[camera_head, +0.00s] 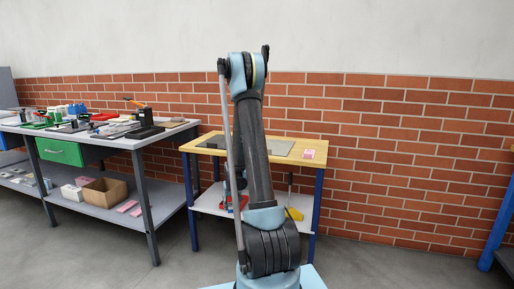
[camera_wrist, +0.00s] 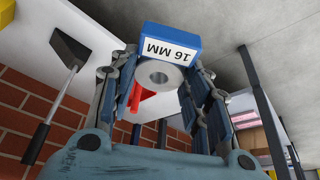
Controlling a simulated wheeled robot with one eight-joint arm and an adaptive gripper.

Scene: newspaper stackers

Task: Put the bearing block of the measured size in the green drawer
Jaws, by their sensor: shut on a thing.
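My gripper (camera_wrist: 162,84) is shut on a blue bearing block (camera_wrist: 179,31) in the wrist view. The block has a white label reading "16 MM", upside down in the picture, and a grey round part with a hole faces the camera between the fingers. The green drawer (camera_head: 60,151) is under the top of the left workbench in the head view, and its front with a handle appears closed. In the head view my arm stands upright in front of the small wooden-topped table, and I cannot make out the gripper there.
The left workbench (camera_head: 183,133) carries many small items, with a cardboard box (camera_head: 104,191) on its lower shelf. The small table (camera_head: 345,150) has a pink block (camera_head: 309,154) on top. A trowel-like tool (camera_wrist: 66,55) and a red object (camera_wrist: 143,101) lie beyond my gripper. The floor at right is open.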

